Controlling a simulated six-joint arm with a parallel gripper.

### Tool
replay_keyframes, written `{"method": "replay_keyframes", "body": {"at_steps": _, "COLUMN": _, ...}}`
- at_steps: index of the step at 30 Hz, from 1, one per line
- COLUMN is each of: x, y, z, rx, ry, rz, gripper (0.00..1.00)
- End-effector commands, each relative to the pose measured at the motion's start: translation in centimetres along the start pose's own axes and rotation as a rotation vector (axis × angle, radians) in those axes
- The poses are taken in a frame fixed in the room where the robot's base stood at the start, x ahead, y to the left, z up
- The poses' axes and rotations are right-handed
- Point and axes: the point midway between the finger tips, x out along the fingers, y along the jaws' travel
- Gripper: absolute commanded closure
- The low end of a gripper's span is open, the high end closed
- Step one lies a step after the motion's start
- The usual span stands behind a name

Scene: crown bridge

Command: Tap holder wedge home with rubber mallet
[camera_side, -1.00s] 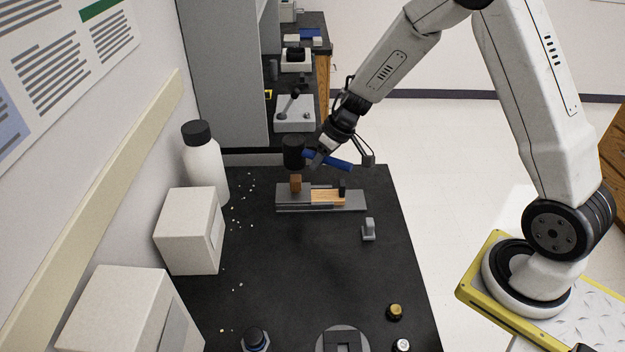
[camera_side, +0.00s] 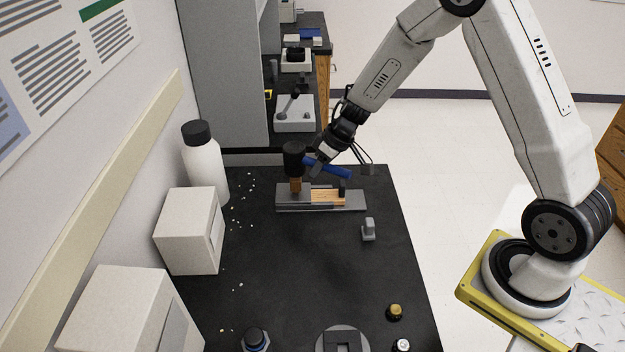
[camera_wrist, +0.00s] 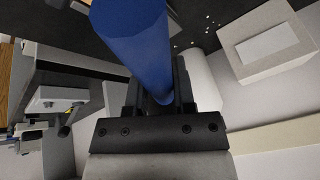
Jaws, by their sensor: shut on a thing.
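My gripper (camera_side: 317,166) is shut on the blue handle of the rubber mallet. The mallet's black head (camera_side: 293,160) is just above the upright orange-brown wedge (camera_side: 296,186), appearing to touch its top; I cannot tell for certain. The wedge stands at the left part of the grey holder (camera_side: 284,206), which lies on the black bench and has a wooden strip (camera_side: 326,196) in it. In the wrist view the blue handle (camera_wrist: 135,40) runs between my fingers; the mallet head, wedge and holder are not visible there.
Two white boxes (camera_side: 188,240) and a white bottle (camera_side: 205,170) with a black cap line the left wall. Small jars (camera_side: 395,312) and a round grey fixture (camera_side: 320,345) are at the front. The bench middle is clear.

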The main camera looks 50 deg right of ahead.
Motion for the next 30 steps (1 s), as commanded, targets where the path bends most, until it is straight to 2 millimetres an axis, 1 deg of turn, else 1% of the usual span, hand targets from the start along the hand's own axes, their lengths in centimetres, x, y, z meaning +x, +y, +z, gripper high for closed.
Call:
{"method": "replay_keyframes", "body": {"at_steps": 5, "x": 2.4, "y": 0.5, "z": 1.0, "rx": 0.002, "ry": -0.001, "rz": 0.0, "gripper": 1.0}}
{"method": "replay_keyframes", "body": {"at_steps": 11, "x": 1.7, "y": 0.4, "z": 0.6, "rx": -0.002, "ry": 0.003, "rz": 0.002, "gripper": 1.0}}
{"method": "replay_keyframes", "body": {"at_steps": 24, "x": -1.0, "y": -0.1, "z": -0.6, "rx": -0.002, "ry": 0.005, "rz": 0.002, "gripper": 1.0}}
{"method": "replay_keyframes", "body": {"at_steps": 30, "x": -1.2, "y": -0.2, "z": -0.6, "rx": -0.001, "ry": 0.003, "rz": 0.002, "gripper": 1.0}}
